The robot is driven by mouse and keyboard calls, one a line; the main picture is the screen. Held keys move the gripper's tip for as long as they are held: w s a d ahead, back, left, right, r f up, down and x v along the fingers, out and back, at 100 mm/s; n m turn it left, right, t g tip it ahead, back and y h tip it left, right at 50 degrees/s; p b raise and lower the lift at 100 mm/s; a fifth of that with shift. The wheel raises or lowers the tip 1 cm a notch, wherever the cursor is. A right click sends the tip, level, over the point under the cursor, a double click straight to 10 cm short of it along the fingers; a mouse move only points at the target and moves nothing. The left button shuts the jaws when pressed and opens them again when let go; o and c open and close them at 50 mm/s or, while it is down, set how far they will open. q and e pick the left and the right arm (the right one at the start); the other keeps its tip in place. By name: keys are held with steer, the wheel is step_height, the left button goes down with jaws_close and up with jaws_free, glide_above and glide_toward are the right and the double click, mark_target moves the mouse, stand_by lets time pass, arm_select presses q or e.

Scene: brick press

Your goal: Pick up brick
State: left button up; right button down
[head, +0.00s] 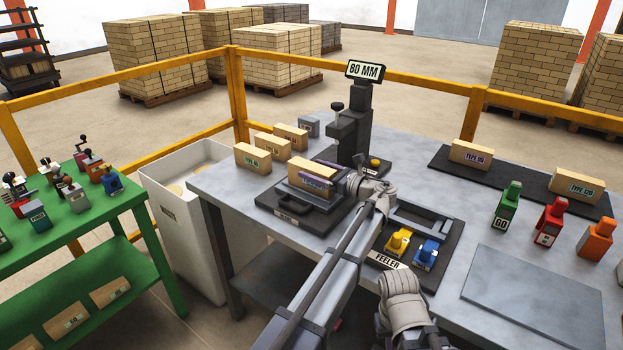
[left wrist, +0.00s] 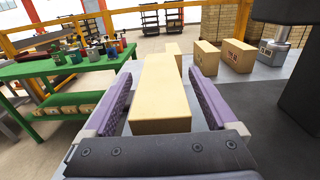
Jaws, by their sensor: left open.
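In the left wrist view the brick (left wrist: 161,98) lies lengthwise between the open fingers of the left gripper (left wrist: 160,82). Narrow gaps seem to show beside the brick; contact is hard to tell. The brick's label is partly covered by a finger. My right gripper is not seen.
Several labelled bricks (head: 253,157) stand behind the press plate. The press column (head: 352,130) rises close behind the gripper. A FEELER tray (head: 440,228) and coloured blocks (head: 553,221) are to the right. A white bin (head: 178,215) and green table (head: 95,262) stand left.

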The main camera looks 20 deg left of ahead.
arm_select(q)
steer(key=shift+x, duration=0.8)
steer(key=c, duration=1.3)
steer(key=shift+r, duration=0.15)
steer(key=shift+c, duration=0.2)
step_height(320, 180, up, 12)
steer(key=p, duration=1.2)
